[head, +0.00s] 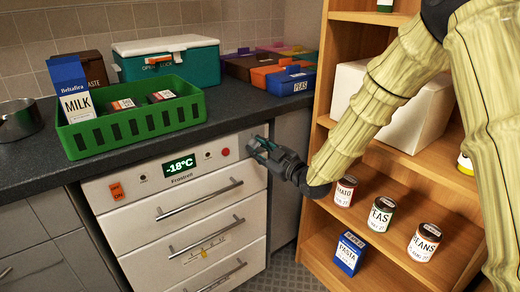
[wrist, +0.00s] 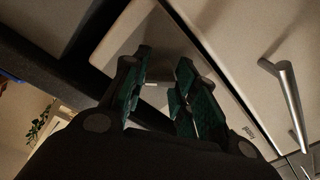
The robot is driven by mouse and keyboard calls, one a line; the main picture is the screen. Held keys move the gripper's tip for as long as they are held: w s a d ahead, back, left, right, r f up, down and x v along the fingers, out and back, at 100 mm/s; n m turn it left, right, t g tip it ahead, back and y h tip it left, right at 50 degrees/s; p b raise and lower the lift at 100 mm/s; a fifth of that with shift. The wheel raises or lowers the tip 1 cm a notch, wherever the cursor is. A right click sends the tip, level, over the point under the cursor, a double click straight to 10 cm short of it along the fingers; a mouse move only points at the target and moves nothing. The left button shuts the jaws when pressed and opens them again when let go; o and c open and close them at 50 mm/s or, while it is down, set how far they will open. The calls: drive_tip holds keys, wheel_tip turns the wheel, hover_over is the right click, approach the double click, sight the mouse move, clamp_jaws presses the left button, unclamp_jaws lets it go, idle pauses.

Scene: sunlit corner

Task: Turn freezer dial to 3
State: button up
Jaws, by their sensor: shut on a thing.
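The white freezer (head: 150,232) stands under the dark counter, with a lit display (head: 180,166) reading -18°C on its upper panel. My gripper (head: 259,145) is at the right end of that panel, against its front, and is shut on the freezer dial. The fingers hide the dial in the head view, so its setting cannot be read. In the wrist view my gripper (wrist: 162,88) has its green-padded fingers on either side of a dark, poorly lit spot on the panel.
A red light (head: 225,152) and an orange switch (head: 117,191) are on the panel. Drawer handles (head: 200,199) stick out below. A wooden shelf (head: 322,222) with cans is close on the right.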

drive_tip(key=shift+o, duration=0.2)
drive_tip(key=shift+r+m, duration=0.1)
drive_tip(key=shift+m, duration=0.2)
drive_tip(key=m+p, duration=0.2)
drive_tip(key=m, duration=0.1)
drive_tip(key=shift+m+p, duration=0.3)
drive_tip(key=shift+p, duration=0.05)
drive_tip(key=m+p, duration=0.2)
drive_tip(key=m, duration=0.4)
drive_tip(key=shift+t, duration=0.4)
drive_tip(key=o, duration=1)
drive_tip(key=shift+a, duration=0.1)
drive_tip(key=shift+f, duration=0.2)
drive_tip(key=v, duration=1.2)
